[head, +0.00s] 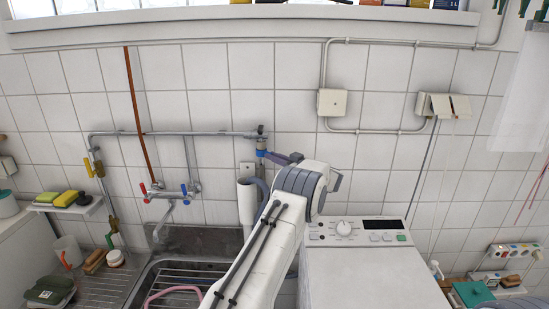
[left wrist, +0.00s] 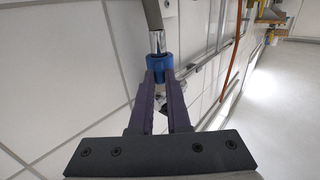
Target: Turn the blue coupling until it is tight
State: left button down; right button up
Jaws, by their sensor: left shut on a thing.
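The blue coupling (head: 261,153) sits on the wall pipework just below the valve, above the grey hose. In the left wrist view the blue coupling (left wrist: 162,58) is a ring around a shiny metal pipe end, with a grey hose (left wrist: 152,14) beyond it. My left gripper (head: 277,156) reaches it from the right, its dark fingers pointing at the wall. In the left wrist view the left gripper (left wrist: 160,80) has one finger on each side of the coupling and is shut on it. The coupling's thread is hidden. My right gripper is out of view.
A white washing machine (head: 365,275) stands at the right below my arm.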

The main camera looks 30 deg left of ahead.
pick_arm(q)
jog(key=c, duration=0.9)
grip_release()
jog(key=shift+a+r, duration=0.1)
jog(key=shift+r, duration=0.05)
jog(key=d+b, duration=0.1)
jog(key=d, duration=0.2)
jog(key=s+d+b, duration=0.1)
jog(key=d, duration=0.3)
jog(key=s+d+b, duration=0.1)
jog(key=d, duration=0.2)
jog(key=shift+d, duration=0.2)
jog(key=shift+w, duration=0.1)
